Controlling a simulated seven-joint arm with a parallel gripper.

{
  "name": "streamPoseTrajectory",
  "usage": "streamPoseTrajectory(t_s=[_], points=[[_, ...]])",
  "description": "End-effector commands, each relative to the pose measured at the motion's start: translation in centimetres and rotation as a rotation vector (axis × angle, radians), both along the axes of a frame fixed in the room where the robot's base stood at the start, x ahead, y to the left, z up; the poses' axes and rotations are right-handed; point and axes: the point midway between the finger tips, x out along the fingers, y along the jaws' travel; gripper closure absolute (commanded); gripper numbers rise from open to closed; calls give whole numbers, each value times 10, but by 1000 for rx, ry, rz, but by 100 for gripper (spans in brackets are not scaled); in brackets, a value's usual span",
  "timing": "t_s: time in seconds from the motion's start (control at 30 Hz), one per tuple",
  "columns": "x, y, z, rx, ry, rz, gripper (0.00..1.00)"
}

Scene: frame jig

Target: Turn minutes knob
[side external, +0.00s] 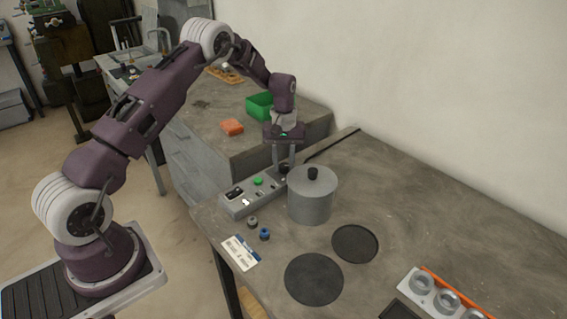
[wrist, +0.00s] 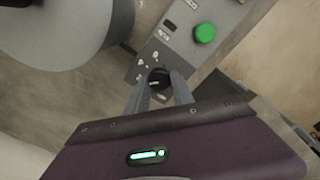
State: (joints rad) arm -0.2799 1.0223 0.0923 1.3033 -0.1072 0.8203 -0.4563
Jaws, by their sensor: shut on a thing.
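The grey control panel (side external: 238,204) lies near the table's left edge. My gripper (side external: 284,167) points down over that end. In the wrist view my two fingers (wrist: 159,95) are shut on the black knob, one on each side. The knob is partly hidden in the side view.
A grey lidded pot (side external: 311,200) stands right beside the panel, close to my gripper. Two small knobs or caps (side external: 264,234), a label card (side external: 240,252) and two dark round pads (side external: 314,279) lie nearer. A rack with metal cups (side external: 446,300) is at lower right.

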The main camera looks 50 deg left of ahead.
Motion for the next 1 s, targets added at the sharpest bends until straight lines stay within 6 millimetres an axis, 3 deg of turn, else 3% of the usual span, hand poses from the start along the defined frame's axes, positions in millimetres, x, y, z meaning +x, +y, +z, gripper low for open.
streamPoseTrajectory(t_s=[0.6,1.0], points=[[1,-2,0,-3,1,-561,100],[1,-3,0,-2,1,-794,100]])
